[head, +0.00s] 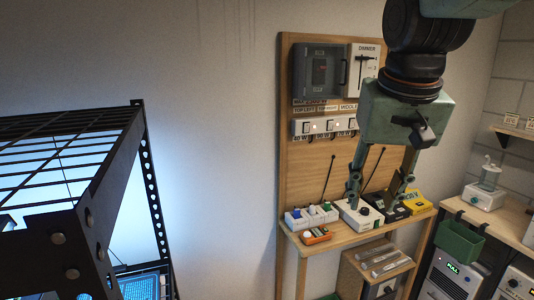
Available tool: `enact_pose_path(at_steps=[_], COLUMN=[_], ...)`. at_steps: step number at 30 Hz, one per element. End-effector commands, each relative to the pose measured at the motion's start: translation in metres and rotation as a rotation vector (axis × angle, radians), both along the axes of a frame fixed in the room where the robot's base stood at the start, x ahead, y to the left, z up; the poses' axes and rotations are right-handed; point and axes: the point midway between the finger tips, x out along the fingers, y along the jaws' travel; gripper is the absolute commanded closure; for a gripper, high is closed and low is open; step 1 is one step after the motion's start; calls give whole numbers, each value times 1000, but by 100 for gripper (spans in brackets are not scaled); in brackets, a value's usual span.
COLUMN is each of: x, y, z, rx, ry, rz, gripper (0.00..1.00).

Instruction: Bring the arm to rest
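My gripper (377,195) hangs down from my arm at the upper right of the head view. Its two dark green fingers are spread wide apart, with nothing seen between them. In the picture the fingers lie in front of the wooden panel (318,170) and overlap the devices on its shelf. I cannot tell whether the fingertips touch anything there.
A black metal rack (100,215) with a lit interior stands at the left. The panel's shelf (338,239) holds a white device with a dark knob (352,219), an orange meter (316,236) and a yellow box (416,203). A bench with a green bin (459,243) stands at right.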

Motion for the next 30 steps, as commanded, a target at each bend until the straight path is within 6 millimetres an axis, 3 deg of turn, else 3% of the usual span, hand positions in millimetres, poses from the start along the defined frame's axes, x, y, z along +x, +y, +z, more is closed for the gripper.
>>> enact_pose_path(at_steps=[17,30], x=[-117,-200], y=[1,4], z=[-24,-57], rx=[-2,-4], ry=[-14,-23], rz=[59,105], gripper=[66,66])
